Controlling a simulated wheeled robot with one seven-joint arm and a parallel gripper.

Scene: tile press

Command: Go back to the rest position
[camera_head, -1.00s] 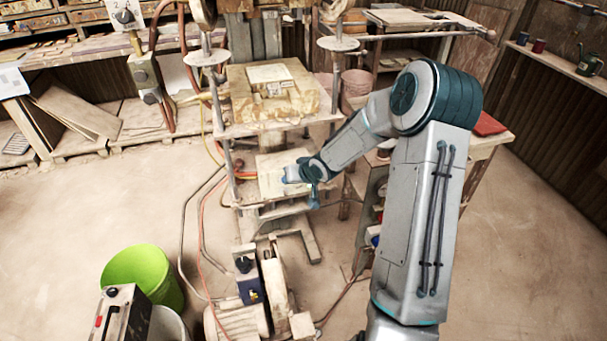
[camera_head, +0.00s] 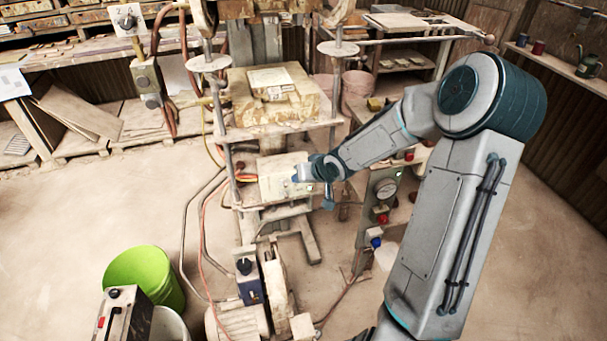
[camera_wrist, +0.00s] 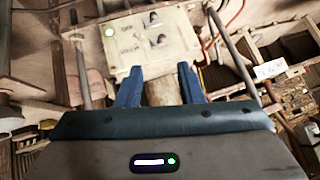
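My gripper (camera_head: 299,173) is in front of the right part of a pale control panel (camera_head: 275,188) on the tile press (camera_head: 270,130). In the wrist view my gripper (camera_wrist: 160,74) has its two blue fingers spread apart, with nothing held between them. I cannot tell the exact gap between fingers and panel. A stained block (camera_head: 240,108) sits on the press's upper plate.
A stand with a gauge (camera_head: 385,188) and red and blue knobs is right of the press, close to my arm. A green bucket (camera_head: 140,270) and a motor (camera_head: 240,322) are on the floor in front. Open floor (camera_head: 540,240) lies at the right.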

